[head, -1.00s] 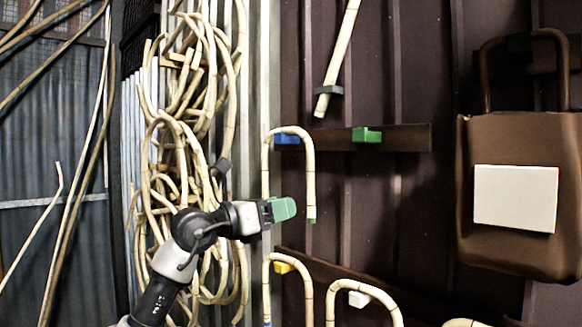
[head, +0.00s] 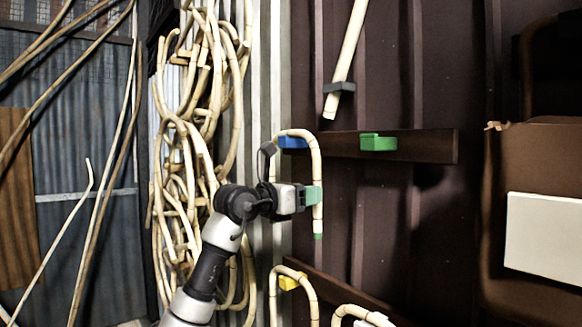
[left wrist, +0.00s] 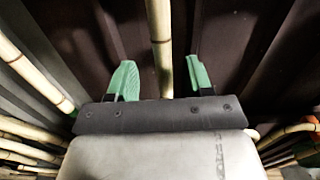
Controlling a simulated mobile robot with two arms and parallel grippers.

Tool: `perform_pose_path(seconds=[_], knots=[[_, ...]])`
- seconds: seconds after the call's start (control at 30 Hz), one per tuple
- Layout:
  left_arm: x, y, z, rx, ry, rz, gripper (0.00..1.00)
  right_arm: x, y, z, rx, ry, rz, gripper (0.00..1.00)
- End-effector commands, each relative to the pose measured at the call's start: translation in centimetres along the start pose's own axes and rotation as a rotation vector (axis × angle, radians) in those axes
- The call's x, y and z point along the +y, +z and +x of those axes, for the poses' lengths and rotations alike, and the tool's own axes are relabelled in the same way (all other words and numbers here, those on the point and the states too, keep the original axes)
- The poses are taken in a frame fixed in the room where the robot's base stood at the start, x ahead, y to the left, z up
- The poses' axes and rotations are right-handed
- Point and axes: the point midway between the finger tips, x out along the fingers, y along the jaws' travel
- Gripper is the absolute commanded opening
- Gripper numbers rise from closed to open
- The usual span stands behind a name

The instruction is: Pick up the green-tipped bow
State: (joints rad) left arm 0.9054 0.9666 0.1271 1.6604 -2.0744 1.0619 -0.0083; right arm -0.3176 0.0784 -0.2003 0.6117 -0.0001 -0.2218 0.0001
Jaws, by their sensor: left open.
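The green-tipped bow (head: 317,165) is a pale, jointed rattan cane bent like a hook. It hangs over the blue peg (head: 293,142), with its green tip (head: 318,236) pointing down. My left gripper (head: 314,195) has green fingers and is at the bow's right leg, a little above the tip. In the left wrist view a cane length (left wrist: 160,45) runs between the two spread fingers, with gaps on both sides. Part of the bow's left leg is hidden behind my left arm. My right gripper is not in view.
A green peg (head: 378,143) sits on the same dark rail, empty. Below, another bow hangs on a yellow peg (head: 289,283), and one by a white peg. A straight cane (head: 346,60) hangs above. Coiled rattan (head: 190,170) crowds the left. A brown bag (head: 530,160) hangs right.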

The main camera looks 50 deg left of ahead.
Motion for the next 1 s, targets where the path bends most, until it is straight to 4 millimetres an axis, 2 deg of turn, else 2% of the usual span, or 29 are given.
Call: perform_pose_path(seconds=[0.37, 0.5, 0.73, 0.77, 1.0], knots=[[0.1, 0.6, 4.1, 0.001, -0.003, -0.005, 0.51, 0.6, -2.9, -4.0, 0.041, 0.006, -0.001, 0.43], [0.1, 0.3, 5.1, 0.002, -0.003, -0.003, 0.51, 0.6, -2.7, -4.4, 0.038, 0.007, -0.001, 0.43], [0.1, 0.1, 5.2, 0.001, -0.002, -0.001, 0.51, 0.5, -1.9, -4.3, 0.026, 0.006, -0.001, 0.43], [0.1, 0.1, 5.2, 0.001, -0.002, -0.001, 0.5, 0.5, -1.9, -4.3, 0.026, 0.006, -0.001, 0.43], [0.1, 0.1, 5.2, 0.001, -0.002, -0.001, 0.13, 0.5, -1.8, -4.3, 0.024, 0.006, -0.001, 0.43]])
